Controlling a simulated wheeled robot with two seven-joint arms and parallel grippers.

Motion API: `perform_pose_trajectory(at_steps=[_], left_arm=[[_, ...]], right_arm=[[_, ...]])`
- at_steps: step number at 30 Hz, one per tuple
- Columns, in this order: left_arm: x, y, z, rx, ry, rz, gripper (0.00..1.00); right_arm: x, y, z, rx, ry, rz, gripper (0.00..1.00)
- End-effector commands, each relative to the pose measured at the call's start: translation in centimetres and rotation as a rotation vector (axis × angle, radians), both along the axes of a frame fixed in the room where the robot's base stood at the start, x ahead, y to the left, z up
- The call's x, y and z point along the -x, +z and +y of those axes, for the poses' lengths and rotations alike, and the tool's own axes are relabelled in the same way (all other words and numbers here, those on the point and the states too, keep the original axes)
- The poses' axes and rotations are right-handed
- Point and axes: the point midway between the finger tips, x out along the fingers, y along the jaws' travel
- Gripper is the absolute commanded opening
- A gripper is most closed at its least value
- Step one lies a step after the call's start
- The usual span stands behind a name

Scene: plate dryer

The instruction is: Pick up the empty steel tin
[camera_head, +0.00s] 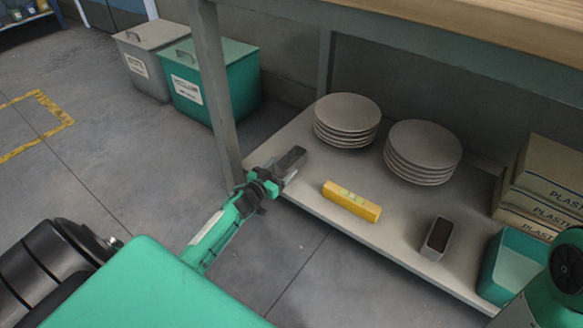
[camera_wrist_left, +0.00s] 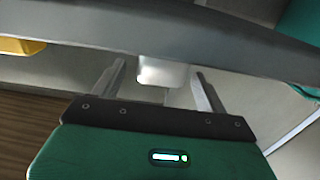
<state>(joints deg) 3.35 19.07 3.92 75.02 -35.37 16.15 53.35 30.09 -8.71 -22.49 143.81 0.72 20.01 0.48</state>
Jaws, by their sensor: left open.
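The steel tin (camera_head: 291,160) is a small grey box near the left front corner of the low shelf, close to the table leg. Its inside is hard to make out. My left gripper (camera_head: 276,182) is open, right at the tin's near end. In the left wrist view, a pale end of the tin (camera_wrist_left: 162,72) shows between the two spread fingers (camera_wrist_left: 157,88), with a gap on each side. A grey bar hides its far part. A second steel tin (camera_head: 437,238), with dark brown contents, stands farther right on the shelf. My right gripper is not visible.
The shelf (camera_head: 315,195) also holds a yellow box (camera_head: 352,201), two plate stacks (camera_head: 347,117) (camera_head: 423,150), cardboard boxes (camera_head: 545,170) and a teal bin (camera_head: 515,262). The table leg (camera_head: 216,90) stands close by my left gripper. The wooden tabletop (camera_head: 500,25) overhangs the shelf.

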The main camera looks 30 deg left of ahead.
Motion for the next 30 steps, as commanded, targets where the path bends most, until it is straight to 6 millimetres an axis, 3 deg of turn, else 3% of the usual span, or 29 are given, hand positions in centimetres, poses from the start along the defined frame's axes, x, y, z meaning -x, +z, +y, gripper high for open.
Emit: perform_pose_trajectory(at_steps=[6, 15, 23, 30], left_arm=[[-2.4, -0.2, -0.1, -0.002, 0.0, 0.0, 0.75], [-2.8, 0.0, -0.2, -0.001, 0.0, 0.001, 0.75], [-2.8, 0.0, -0.2, -0.001, 0.0, 0.001, 0.26], [-2.8, 0.1, -0.2, -0.001, 0.0, 0.0, 0.24]], right_arm=[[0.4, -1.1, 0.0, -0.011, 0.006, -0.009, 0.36], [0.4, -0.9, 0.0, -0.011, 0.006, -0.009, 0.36], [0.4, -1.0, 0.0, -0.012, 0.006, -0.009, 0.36], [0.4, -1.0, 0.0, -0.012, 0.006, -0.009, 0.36]])
